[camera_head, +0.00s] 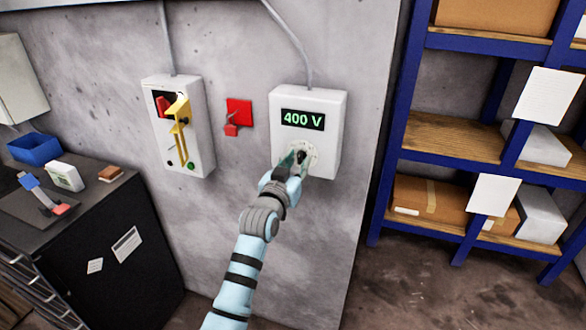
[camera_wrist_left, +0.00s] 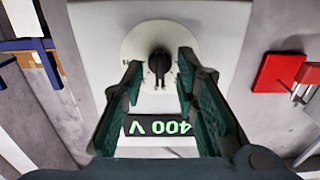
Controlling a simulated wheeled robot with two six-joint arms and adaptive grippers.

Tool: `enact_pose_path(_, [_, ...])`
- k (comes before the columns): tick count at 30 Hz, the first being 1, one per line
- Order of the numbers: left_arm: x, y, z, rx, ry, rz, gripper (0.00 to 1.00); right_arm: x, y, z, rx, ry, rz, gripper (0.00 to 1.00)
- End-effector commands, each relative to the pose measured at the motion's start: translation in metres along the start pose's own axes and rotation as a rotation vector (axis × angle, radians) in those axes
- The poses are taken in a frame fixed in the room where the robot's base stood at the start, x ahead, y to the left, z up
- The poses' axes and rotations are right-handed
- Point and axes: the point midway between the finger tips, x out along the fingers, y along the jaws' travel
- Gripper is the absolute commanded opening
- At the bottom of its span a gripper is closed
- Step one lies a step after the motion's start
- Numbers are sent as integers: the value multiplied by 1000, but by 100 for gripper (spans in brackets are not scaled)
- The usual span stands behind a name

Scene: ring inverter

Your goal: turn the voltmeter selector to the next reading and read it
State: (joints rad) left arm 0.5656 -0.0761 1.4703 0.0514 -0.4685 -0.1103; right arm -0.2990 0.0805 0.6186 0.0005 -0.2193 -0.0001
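The voltmeter (camera_head: 332,148) is a white box on the grey wall, and its green display (camera_head: 302,119) reads 400 V. The same display (camera_wrist_left: 158,126) shows upside down in the left wrist view. Below it is the selector, a black knob (camera_wrist_left: 160,62) on a round pale dial (camera_wrist_left: 137,42) with small markings too blurred to read. The knob's long axis lines up with the display. My left gripper (camera_head: 291,163) is at the dial, its fingers (camera_wrist_left: 158,72) open on either side of the knob, with gaps visible. My right gripper is in neither view.
A white switch box (camera_head: 198,130) with a yellow and red lever is left of the voltmeter. A red tag (camera_head: 239,112) hangs between them. A dark cabinet (camera_head: 100,235) stands at left, and blue shelving (camera_head: 398,120) stands at right.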

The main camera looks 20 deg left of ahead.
Motion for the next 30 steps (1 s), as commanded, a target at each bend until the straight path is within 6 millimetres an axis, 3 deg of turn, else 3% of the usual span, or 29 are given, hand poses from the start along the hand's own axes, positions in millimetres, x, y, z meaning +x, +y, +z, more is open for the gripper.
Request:
enact_pose_path(9, [-77,0,1,0,-1,-1,28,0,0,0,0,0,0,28])
enact_pose_path(14, [-108,0,1,0,0,-1,28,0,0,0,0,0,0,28])
enact_pose_path(18, [-116,0,1,0,-1,0,28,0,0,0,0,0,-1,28])
enact_pose_path(30, [-115,-1,-5,-14,26,-5,28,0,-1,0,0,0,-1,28])
